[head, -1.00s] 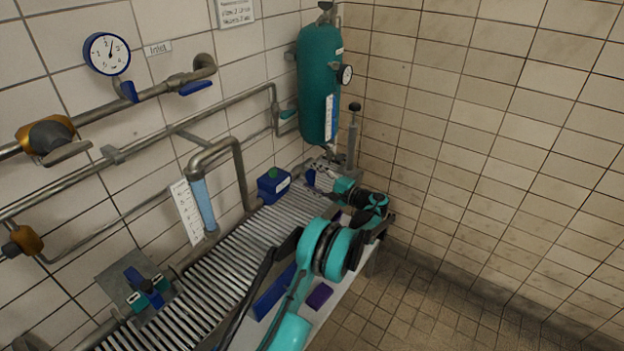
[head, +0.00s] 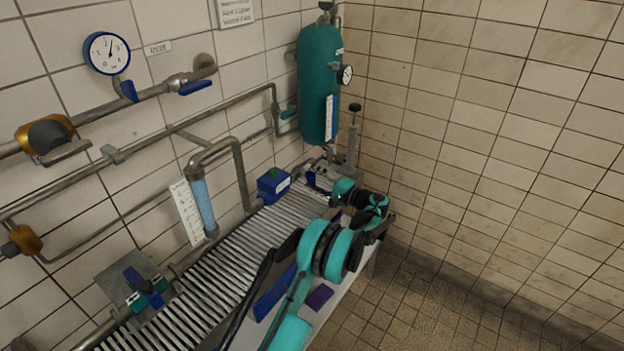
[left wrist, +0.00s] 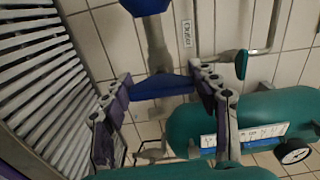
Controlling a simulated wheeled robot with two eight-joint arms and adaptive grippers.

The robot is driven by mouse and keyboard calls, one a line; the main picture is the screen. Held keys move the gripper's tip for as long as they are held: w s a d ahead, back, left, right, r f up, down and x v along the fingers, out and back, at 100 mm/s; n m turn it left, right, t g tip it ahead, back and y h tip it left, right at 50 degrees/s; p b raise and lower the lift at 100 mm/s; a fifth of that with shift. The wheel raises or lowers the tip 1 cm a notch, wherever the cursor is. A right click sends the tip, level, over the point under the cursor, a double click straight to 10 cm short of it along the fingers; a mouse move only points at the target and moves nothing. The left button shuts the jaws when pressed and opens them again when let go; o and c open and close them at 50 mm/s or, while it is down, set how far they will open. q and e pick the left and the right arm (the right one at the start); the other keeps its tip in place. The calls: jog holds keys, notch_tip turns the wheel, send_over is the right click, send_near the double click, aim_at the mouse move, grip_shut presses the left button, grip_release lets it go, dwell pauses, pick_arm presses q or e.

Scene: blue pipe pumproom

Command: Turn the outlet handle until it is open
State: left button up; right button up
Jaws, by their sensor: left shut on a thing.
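The outlet handle is a blue lever (left wrist: 162,88) on a grey pipe, beside a small "Outlet" label (left wrist: 187,33) in the left wrist view. My left gripper (left wrist: 163,82) has one dark finger at each end of the blue lever and is shut on it. In the head view my left gripper (head: 322,180) is small and partly hidden by its own wrist, at the far end of the bench below the green tank. The lever's exact angle to its pipe is hard to tell. My right gripper is not in view.
A green tank (head: 320,80) with a gauge (head: 345,75) hangs in the corner close above my gripper. A slatted bench (head: 235,265) runs along the pipe wall. A blue box (head: 272,185) stands at its back. The floor at right is clear.

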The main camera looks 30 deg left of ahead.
pick_arm(q)
jog(key=o, duration=1.2)
jog(key=shift+c, duration=0.2)
jog(key=s+d, duration=0.1)
jog(key=d, duration=1.1)
jog(key=s+d+r+m+t+h, duration=0.1)
jog(key=s+r+h, duration=0.3)
jog(key=s, duration=0.3)
jog(key=s+r+t+h, duration=0.1)
jog(key=s+r+h, duration=0.35)
jog(key=s, duration=0.25)
jog(key=s+d+f+t+h, duration=0.1)
jog(key=s+d+h, duration=0.4)
jog(key=s, duration=0.7)
jog(key=shift+d+f+t, duration=0.15)
jog(key=shift+d+t, duration=0.25)
jog(key=shift+d, duration=0.3)
jog(key=s+d+f+h, duration=0.1)
jog(key=s+d, duration=0.1)
jog(key=s, duration=0.1)
jog(key=s+d+f+n+t+h, duration=0.1)
jog(key=s+d+f+h, duration=0.1)
jog(key=s+d, duration=0.1)
jog(key=s+d+f+h, duration=0.1)
jog(key=s+d, duration=0.1)
jog(key=s, duration=0.3)
jog(key=shift+d+f+n+t+h, duration=0.25)
jog(key=shift+d+f+n+t, duration=0.05)
jog(key=shift+d+t, duration=0.1)
jog(key=shift+c, duration=0.4)
